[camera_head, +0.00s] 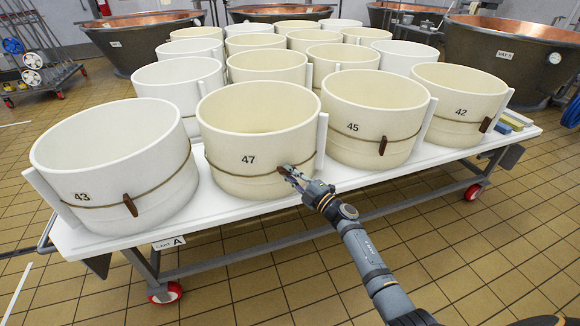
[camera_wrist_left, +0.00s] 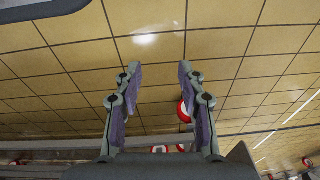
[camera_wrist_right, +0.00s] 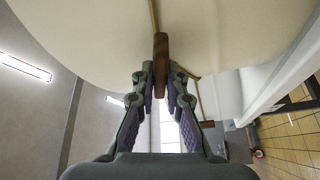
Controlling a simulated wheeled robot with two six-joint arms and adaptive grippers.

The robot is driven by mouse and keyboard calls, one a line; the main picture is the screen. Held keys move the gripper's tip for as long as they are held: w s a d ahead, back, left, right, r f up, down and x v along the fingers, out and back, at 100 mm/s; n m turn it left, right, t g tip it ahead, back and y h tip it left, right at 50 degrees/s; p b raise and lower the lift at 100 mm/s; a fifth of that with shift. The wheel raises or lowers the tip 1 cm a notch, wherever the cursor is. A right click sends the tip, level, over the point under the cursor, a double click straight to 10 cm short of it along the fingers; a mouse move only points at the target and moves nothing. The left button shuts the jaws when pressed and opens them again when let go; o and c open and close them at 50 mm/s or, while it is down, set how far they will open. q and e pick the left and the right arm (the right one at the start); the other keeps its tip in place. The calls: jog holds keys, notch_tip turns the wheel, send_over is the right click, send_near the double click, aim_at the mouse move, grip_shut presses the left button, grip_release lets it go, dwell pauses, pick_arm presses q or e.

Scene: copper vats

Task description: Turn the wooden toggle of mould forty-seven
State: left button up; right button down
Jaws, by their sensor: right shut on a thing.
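Mould forty-seven (camera_head: 258,120) is a cream round tub at the front of the cart, with a cord around it. Its wooden toggle (camera_wrist_right: 160,62) is a brown peg on that cord, upright in the right wrist view. My right gripper (camera_head: 287,172) reaches in from the lower right and is shut on the toggle at the mould's front right. The fingers hide part of the toggle in the head view. My left gripper (camera_wrist_left: 156,75) is open and empty over the tiled floor in the left wrist view; it is not seen in the head view.
Mould 43 (camera_head: 100,145) stands to the left, mould 45 (camera_head: 360,105) and mould 42 (camera_head: 470,85) to the right, each with its own toggle. More moulds stand behind on the white cart top (camera_head: 232,209). Copper vats (camera_head: 510,50) line the back.

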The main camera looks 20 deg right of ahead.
jog(key=n+g+p, duration=0.1)
jog(key=n+p, duration=0.2)
jog(key=shift+r, duration=0.2)
pick_arm(q)
jog(key=s+a+f+p, duration=0.1)
jog(key=s+a+f, duration=0.1)
jog(key=s+f, duration=0.6)
jog(key=shift+s+a+f+p, duration=0.2)
jog(key=shift+a+f+p, duration=0.1)
jog(key=shift+a+f, duration=0.1)
pick_arm(e)
jog(key=shift+f+n+g, duration=0.25)
jog(key=shift+n+g, duration=0.25)
jog(key=shift+n, duration=0.6)
jog(key=c, duration=1.4)
grip_release()
jog(key=shift+h, duration=0.3)
jog(key=shift+s, duration=0.1)
jog(key=v, duration=1.1)
jog(key=shift+s+d, duration=0.25)
jog(key=shift+s, duration=0.05)
jog(key=shift+f, duration=0.1)
